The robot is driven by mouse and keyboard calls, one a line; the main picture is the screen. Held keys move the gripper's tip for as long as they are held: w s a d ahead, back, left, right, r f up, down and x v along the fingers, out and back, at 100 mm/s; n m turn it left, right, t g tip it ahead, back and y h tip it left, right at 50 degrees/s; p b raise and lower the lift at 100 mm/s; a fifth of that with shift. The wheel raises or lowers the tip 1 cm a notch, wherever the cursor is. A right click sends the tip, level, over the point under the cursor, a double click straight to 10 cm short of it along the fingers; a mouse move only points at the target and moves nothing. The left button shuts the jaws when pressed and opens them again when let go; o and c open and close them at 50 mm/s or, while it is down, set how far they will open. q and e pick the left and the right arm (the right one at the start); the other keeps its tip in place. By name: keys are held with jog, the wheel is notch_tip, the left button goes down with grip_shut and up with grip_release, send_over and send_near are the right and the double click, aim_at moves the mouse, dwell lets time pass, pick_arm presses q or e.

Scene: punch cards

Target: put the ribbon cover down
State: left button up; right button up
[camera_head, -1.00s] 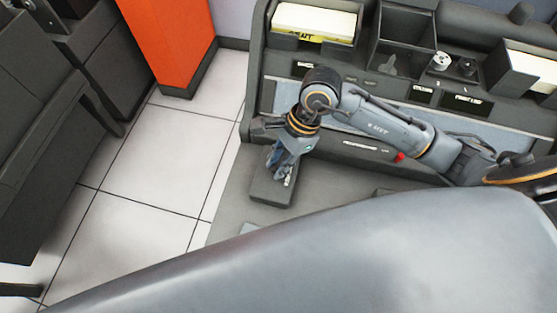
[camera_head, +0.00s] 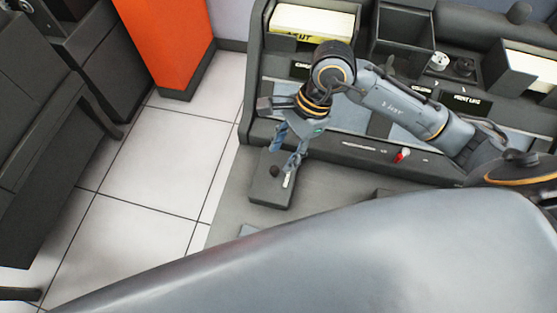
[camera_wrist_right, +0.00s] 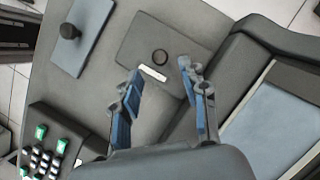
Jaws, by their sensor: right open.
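The ribbon cover looks to be the flat dark grey plate (camera_head: 268,192) with a round black knob and a white label. It lies on the grey desk in the head view, below my right gripper (camera_head: 285,150). In the right wrist view the cover (camera_wrist_right: 190,42) lies flat at the top centre, its knob between and beyond the fingertips. My right gripper (camera_wrist_right: 160,70) is open and empty, with its blue-padded fingers apart and clear of the knob. My left gripper is in no view.
A blue-grey plate with a black knob (camera_wrist_right: 82,35) lies on the desk beside the cover. A keypad with green keys (camera_wrist_right: 45,145) is at lower left. A raised console (camera_head: 345,155) with card bins (camera_head: 310,22) stands behind. The desk's left edge drops to tiled floor.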

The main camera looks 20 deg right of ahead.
jog(key=v, duration=0.7)
dwell(0.4)
